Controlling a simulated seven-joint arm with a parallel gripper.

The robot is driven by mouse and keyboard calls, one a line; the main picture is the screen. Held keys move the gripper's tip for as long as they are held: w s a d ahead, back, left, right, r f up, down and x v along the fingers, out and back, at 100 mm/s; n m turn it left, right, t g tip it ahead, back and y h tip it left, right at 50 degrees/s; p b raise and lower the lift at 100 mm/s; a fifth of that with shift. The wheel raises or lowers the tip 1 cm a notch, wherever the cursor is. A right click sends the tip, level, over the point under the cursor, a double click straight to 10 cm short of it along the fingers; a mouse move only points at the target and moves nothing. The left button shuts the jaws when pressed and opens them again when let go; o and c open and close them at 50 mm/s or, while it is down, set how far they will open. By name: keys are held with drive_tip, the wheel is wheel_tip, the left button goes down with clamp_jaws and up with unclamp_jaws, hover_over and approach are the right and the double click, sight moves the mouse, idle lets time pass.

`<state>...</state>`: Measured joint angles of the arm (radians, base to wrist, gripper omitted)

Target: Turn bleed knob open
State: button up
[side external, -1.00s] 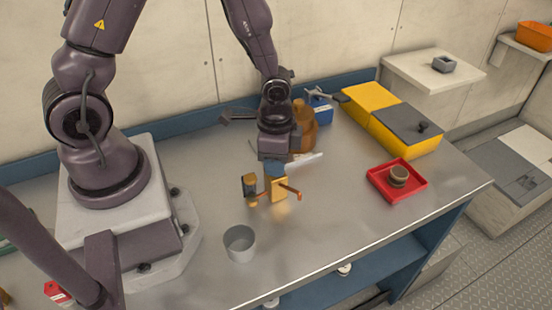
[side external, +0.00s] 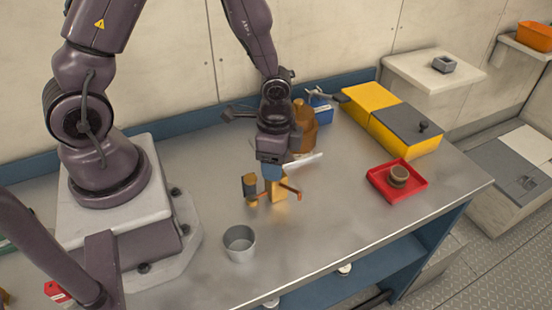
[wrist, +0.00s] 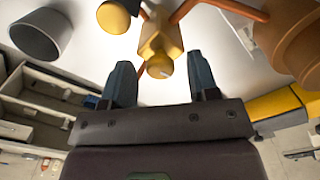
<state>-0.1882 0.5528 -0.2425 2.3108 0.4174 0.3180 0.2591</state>
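A yellow valve body (side external: 279,187) stands on the metal bench with copper-coloured pipes (side external: 292,192) on it. In the wrist view, the valve body (wrist: 160,35) has a round yellow knob (wrist: 159,66) on its near end. My gripper (side external: 271,174) points down just above the valve in the side view. In the wrist view, my gripper (wrist: 161,72) has its two blue fingers spread, one on each side of the knob, with gaps showing. In the side view, my fingers hide the knob.
A grey cup (side external: 239,254) stands in front of the valve. A brown pot (side external: 322,116) is close behind my gripper. A red tray (side external: 385,197) holds a small round container (side external: 398,176). A yellow box (side external: 408,146) stands at the back right.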

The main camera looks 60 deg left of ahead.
wheel_tip(320, 180, up, 13)
idle(0.6)
drive_tip(key=s+a+r+n+t, duration=0.1)
drive_tip(key=s+r+n+t, duration=0.4)
drive_tip(key=r, duration=0.8)
drive_tip(key=s+n, duration=0.2)
drive_tip(key=s, duration=0.2)
drive_tip(key=shift+s+r+n+t, duration=0.2)
drive_tip(key=shift+r+n+t, duration=0.1)
drive_tip(key=shift+r+n, duration=0.1)
